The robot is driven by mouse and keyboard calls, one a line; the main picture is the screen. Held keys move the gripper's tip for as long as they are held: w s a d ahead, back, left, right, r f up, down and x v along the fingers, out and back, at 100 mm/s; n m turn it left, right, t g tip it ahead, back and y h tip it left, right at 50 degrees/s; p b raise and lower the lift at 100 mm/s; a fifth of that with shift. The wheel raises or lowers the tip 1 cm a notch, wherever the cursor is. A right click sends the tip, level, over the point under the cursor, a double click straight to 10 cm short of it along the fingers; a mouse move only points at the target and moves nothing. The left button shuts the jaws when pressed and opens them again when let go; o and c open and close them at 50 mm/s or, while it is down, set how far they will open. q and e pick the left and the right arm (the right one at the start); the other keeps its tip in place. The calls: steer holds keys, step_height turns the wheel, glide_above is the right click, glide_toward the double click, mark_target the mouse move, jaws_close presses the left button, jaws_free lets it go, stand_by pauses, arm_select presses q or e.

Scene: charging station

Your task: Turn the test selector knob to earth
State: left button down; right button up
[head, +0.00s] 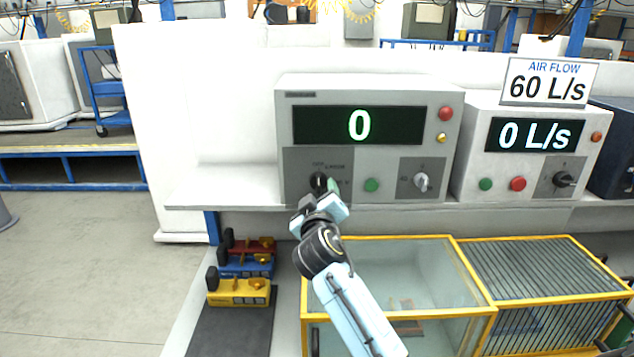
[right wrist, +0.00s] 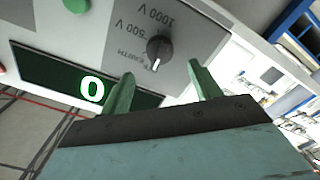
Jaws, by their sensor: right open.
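The test selector knob (right wrist: 159,49) is a black dial with a white pointer line on the grey panel of the tester (head: 285,120). In the right wrist view the labels 1000 V, 500 V and EARTH lie around its upper and left side. The white line points down in that view, not at the EARTH label. In the head view the knob (head: 318,181) is partly hidden by my right gripper (head: 322,194). My right gripper (right wrist: 162,84) is open, its green fingers apart and short of the knob, with nothing between them. My left gripper is not in view.
The tester's display (head: 358,125) reads 0. A green button (head: 371,185) and a grey knob (head: 421,181) sit to the right. An air flow unit (head: 480,150) stands beside it. A yellow-framed glass box (head: 400,270) and coloured devices (head: 238,292) lie below the shelf.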

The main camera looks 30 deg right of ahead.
mark_target(319, 185)
steer(key=x, duration=0.5)
steer(key=shift+w, duration=0.1)
steer(key=shift+w+d, duration=0.25)
steer(key=shift+w, duration=0.2)
steer(key=shift+c, duration=0.4)
steer(key=c, duration=0.9)
steer(key=shift+f+m+b, duration=0.2)
steer(key=shift+m+b, duration=1.8)
steer(key=shift+m, duration=0.2)
steer(key=shift+d+r+m+b, duration=0.1)
steer(key=shift+m+b, duration=0.65)
steer(key=shift+m, duration=0.45)
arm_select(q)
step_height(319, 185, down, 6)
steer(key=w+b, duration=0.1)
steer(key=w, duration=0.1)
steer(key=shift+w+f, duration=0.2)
arm_select(e)
steer(key=shift+s+m, duration=0.1)
steer(key=shift+m, duration=1.4)
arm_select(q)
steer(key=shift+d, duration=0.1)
arm_select(e)
steer(key=shift+d+r, duration=0.1)
